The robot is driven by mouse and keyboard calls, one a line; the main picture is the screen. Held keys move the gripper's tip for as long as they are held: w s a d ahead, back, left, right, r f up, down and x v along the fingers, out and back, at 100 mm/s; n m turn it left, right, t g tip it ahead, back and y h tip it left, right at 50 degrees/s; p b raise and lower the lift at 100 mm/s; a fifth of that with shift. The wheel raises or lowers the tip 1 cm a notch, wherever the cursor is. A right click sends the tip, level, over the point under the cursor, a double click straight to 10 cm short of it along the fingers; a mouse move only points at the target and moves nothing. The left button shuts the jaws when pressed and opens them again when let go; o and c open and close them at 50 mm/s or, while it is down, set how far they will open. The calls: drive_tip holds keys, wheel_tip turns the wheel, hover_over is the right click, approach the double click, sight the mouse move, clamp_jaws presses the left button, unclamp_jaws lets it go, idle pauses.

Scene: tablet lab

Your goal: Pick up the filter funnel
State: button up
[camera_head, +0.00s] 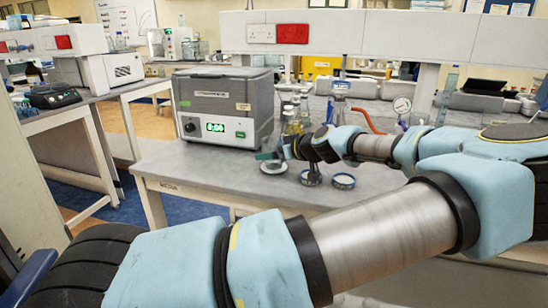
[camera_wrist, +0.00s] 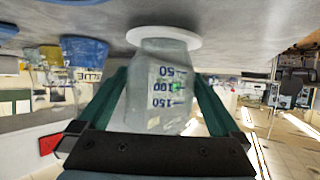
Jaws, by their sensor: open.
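In the wrist view, which shows the bench upside down, a clear vessel (camera_wrist: 160,95) with blue marks 50, 100 and 150 stands on a white round base (camera_wrist: 164,36). I take it to be the filter funnel, though its shape is only partly clear. My gripper (camera_wrist: 160,77) is open, with one green finger on each side of the vessel. I cannot tell whether the fingers touch it. In the head view my gripper (camera_head: 270,156) is low over the bench, beside a pale round base (camera_head: 273,167). My wrist hides part of this spot.
A grey oven-like box (camera_head: 225,105) with a green display stands left of my gripper. Glass flasks (camera_head: 291,120) stand behind. The wrist view shows a blue-topped container (camera_wrist: 85,52) close by.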

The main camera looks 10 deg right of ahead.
drive_tip(key=c, duration=1)
